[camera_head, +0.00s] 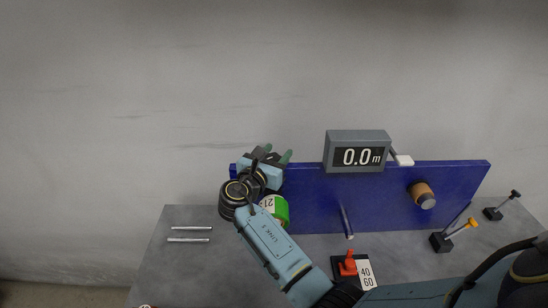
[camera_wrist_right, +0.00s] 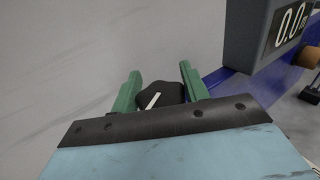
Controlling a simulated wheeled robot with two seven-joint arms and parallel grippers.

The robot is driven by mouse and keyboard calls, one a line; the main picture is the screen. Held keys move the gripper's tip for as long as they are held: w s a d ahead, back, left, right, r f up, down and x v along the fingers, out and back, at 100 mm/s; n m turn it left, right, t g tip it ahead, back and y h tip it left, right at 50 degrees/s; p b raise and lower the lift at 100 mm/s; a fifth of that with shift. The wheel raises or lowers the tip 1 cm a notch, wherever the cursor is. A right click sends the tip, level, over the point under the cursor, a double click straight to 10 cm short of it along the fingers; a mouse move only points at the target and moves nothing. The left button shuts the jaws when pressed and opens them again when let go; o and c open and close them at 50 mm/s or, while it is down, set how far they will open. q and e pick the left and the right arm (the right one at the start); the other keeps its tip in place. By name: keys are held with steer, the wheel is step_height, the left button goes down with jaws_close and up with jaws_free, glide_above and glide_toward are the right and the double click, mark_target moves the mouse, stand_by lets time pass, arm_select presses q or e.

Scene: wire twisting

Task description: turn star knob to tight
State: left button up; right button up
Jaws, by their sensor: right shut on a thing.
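The star knob (camera_wrist_right: 165,94) is black with a white pointer line and shows in the right wrist view, between the two green fingers of my right gripper (camera_wrist_right: 160,85). The fingers are shut on it, one on each side. The white line slants up to the right. In the head view my right gripper (camera_head: 276,154) is at the left end of the blue panel (camera_head: 310,205), near its top edge. The knob is hidden there behind the gripper. My left gripper is in neither view.
A grey display (camera_head: 358,138) reading 0.0 m stands on the panel, right of the gripper. A green roll (camera_head: 277,210) is beside my right arm. A red knob (camera_head: 348,262) with a 40/60 card, two metal rods (camera_head: 190,234) and two clamp-like stands (camera_head: 452,236) are on the grey table.

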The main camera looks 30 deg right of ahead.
mark_target(280, 157)
steer(key=m+g+h+b, duration=0.1)
steer(key=m+g, duration=0.1)
steer(key=m+g+h+b, duration=0.1)
steer(key=g, duration=0.2)
steer(key=shift+s+f+m+g, duration=0.2)
steer(key=shift+m+g, duration=0.1)
steer(key=shift+m, duration=0.1)
steer(key=m+g+b, duration=0.2)
steer(key=g+b, duration=0.1)
steer(key=m+g+b, duration=0.2)
steer(key=g+b, duration=0.1)
steer(key=s+m+g+b, duration=0.1)
steer(key=m+g+b, duration=0.1)
steer(key=g+b, duration=0.1)
steer(key=shift+f+y+b, duration=0.1)
steer(key=shift+y+b, duration=0.2)
steer(key=shift+b, duration=0.2)
steer(key=shift+s+r+m+g+y+b, duration=0.15)
steer(key=shift+m+g+b, duration=0.1)
steer(key=shift+g+b, duration=0.3)
steer(key=shift+s+r+m+g+y+b, duration=0.15)
steer(key=shift+m+g+b, duration=0.1)
steer(key=shift+g+b, duration=0.3)
steer(key=shift+w+f, duration=0.1)
steer(key=o, duration=1)
step_height(280, 157, up, 10)
steer(key=shift+r+p, duration=0.1)
steer(key=shift+p, duration=0.4)
